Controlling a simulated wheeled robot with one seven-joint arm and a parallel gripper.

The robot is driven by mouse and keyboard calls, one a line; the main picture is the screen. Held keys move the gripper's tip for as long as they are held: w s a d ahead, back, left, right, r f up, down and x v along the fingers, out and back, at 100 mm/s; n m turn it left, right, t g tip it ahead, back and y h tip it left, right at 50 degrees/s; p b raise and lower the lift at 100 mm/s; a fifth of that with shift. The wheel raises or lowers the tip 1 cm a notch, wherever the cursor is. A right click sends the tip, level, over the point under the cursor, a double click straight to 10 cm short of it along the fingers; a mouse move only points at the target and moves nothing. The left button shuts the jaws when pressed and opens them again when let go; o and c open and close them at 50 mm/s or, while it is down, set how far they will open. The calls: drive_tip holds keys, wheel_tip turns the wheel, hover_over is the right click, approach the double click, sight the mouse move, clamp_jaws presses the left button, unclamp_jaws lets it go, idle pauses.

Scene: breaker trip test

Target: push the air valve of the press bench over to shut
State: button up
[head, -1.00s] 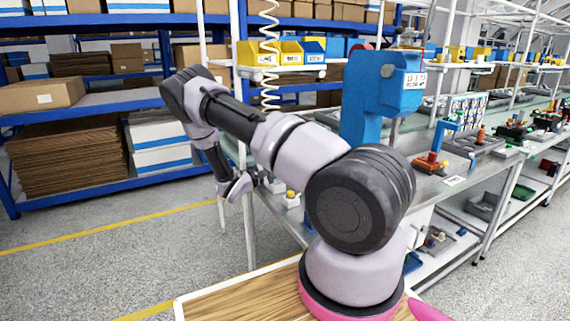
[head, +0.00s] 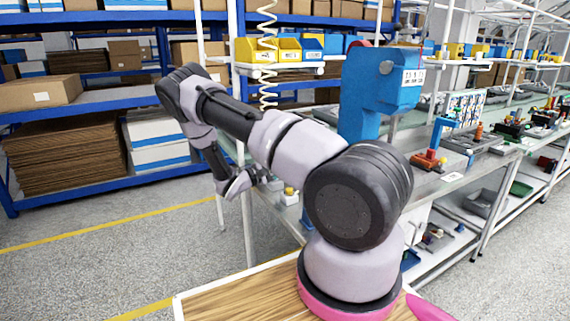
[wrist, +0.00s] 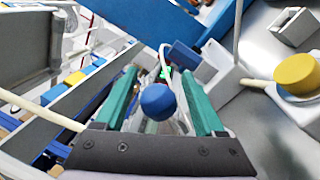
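A round blue knob (wrist: 158,101), which looks like the handle of the air valve, shows in the wrist view between the two teal fingers of my gripper (wrist: 160,72). The fingers are apart, with a visible gap on each side of the knob. A blue block (wrist: 183,56) lies just beyond the knob; I cannot tell how they join. In the head view my gripper (head: 264,177) is at the left end of the press bench (head: 290,216). The valve cannot be made out there. The blue press (head: 380,85) stands on the bench to the right.
A yellow button on a white box (wrist: 297,74) is close on the right in the wrist view. A coiled hose (head: 267,60) hangs behind my gripper, near yellow and blue bins (head: 262,50). Open floor (head: 110,258) lies to the left.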

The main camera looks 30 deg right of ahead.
drive_tip(key=shift+a, duration=0.1)
drive_tip(key=s+a+f, duration=0.1)
drive_tip(key=a, duration=0.9)
drive_tip(key=shift+a+f, duration=0.2)
drive_tip(key=shift+f, duration=0.1)
drive_tip(key=shift+s, duration=0.1)
drive_tip(key=s+r+m+g+y, duration=0.35)
drive_tip(key=s+r+y, duration=0.25)
drive_tip(key=r, duration=0.3)
drive_tip(key=s+r+m+g+y, duration=0.2)
drive_tip(key=s+r+m+y, duration=0.3)
drive_tip(key=r, duration=0.4)
drive_tip(key=s+a+r+m+t+y, duration=0.1)
drive_tip(key=s+a+r+t+y, duration=0.3)
drive_tip(key=s+r, duration=0.5)
drive_tip(key=s+a+r+m+t+y, duration=0.1)
drive_tip(key=s+a+r+t+y, duration=0.4)
drive_tip(key=s+r, duration=0.4)
drive_tip(key=shift+s+r+t+y, duration=0.2)
drive_tip(key=shift+r+t+y, duration=0.25)
drive_tip(key=shift+t+y, duration=0.25)
